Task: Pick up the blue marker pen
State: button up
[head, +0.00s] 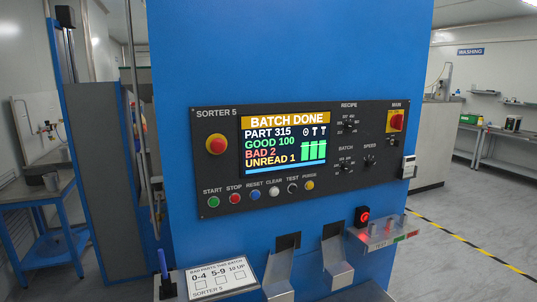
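A blue marker pen (162,263) stands upright in a small dark holder (167,288) at the lower left, on the ledge in front of the blue sorter machine. It is just left of a white card (221,277) headed "BAD PARTS THIS BATCH", with the choices 0-4, 5-9 and 10 UP above empty boxes. The pen's lower end is hidden in the holder. My gripper is not in view.
A black control panel (377,148) bears a screen (283,143) reading "BATCH DONE", bad 2. Two metal chutes (336,258) lie right of the card. A small shelf (386,236) juts out farther right. A blue-legged table (45,240) stands at left.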

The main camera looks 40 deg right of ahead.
aim_at(160, 252)
jog(key=k+j+z, duration=0.15)
jog(key=j, duration=0.15)
jog(key=k+j+z, duration=0.15)
jog(key=j, duration=0.2)
jog(key=i+j+z, duration=0.15)
jog(key=j+z, duration=0.15)
jog(key=j, duration=0.35)
jog(key=j+z, duration=0.25)
jog(key=j, duration=0.4)
jog(key=i+j+z, duration=0.2)
jog(key=i+j, duration=0.15)
jog(key=i+j+z, duration=0.25)
jog(key=j, duration=0.2)
jog(key=i+j+z, duration=0.2)
jog(key=i+j, duration=0.15)
jog(key=i+j+z, duration=0.25)
jog(key=i+j, duration=0.2)
jog(key=j, duration=0.15)
